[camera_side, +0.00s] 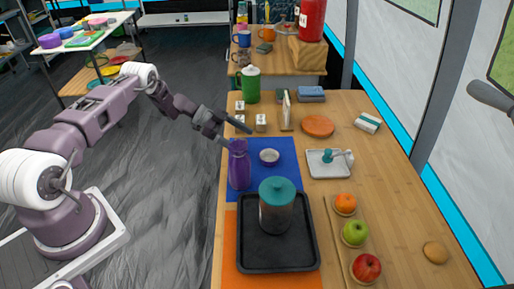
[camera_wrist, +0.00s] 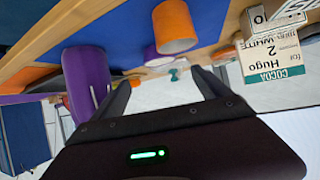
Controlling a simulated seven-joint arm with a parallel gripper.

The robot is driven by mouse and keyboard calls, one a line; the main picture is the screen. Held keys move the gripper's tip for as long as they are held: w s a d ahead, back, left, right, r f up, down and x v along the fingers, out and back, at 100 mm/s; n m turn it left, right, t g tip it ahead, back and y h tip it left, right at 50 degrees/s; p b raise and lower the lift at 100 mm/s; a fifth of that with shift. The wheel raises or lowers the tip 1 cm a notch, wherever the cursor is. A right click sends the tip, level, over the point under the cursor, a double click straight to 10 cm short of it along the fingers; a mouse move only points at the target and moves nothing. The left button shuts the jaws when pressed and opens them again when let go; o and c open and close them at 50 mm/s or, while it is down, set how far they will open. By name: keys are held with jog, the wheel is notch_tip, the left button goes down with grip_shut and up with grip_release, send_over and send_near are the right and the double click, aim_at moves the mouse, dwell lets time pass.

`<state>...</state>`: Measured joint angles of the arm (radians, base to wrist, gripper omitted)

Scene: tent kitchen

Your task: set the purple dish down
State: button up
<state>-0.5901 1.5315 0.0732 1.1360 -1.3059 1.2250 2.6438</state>
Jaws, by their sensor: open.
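In the wrist view, which looks inverted, a purple piece that seems to be the dish (camera_wrist: 155,56) shows partly behind an orange cylinder. My gripper (camera_side: 240,139) is open, its fingers spread and empty. It is to the upper left of the dish in the side view, apart from it, above the table's left edge. The wrist view shows the empty gap between my fingers (camera_wrist: 163,78).
A tall purple bottle (camera_side: 239,170) stands close below my gripper, left of the dish. A black tray (camera_side: 250,258) holds a teal-lidded canister (camera_side: 277,208). Small labelled blocks (camera_side: 261,122) and a grey tray (camera_side: 322,170) are nearby.

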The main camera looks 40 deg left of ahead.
jog(key=shift+v, duration=1.2)
jog(key=s+d+r+n+g+y, duration=0.1)
jog(key=s+d+r, duration=0.25)
jog(key=r, duration=0.55)
jog(key=s+d+r+n+g+y, duration=0.1)
jog(key=s+d+r+g, duration=0.1)
jog(key=d+r, duration=0.5)
jog(key=s+d+r+n+g+y, duration=0.1)
jog(key=s+d+r+n+y, duration=0.15)
jog(key=r, duration=0.85)
jog(key=s+d+r+n+y, duration=0.1)
jog(key=s+d+r, duration=0.25)
jog(key=s, duration=0.25)
jog(key=s+d+r+n+y, duration=0.1)
jog(key=s+d+r, duration=0.1)
jog(key=s+r, duration=0.25)
jog(key=s+a+f+n+t+y, duration=0.1)
jog(key=s+n+t+y, duration=0.2)
jog(key=s, duration=1.5)
jog(key=shift+s+n+y, duration=0.25)
jog(key=shift+n+y, duration=0.3)
jog(key=shift+n, duration=0.7)
jog(key=shift+a, duration=0.15)
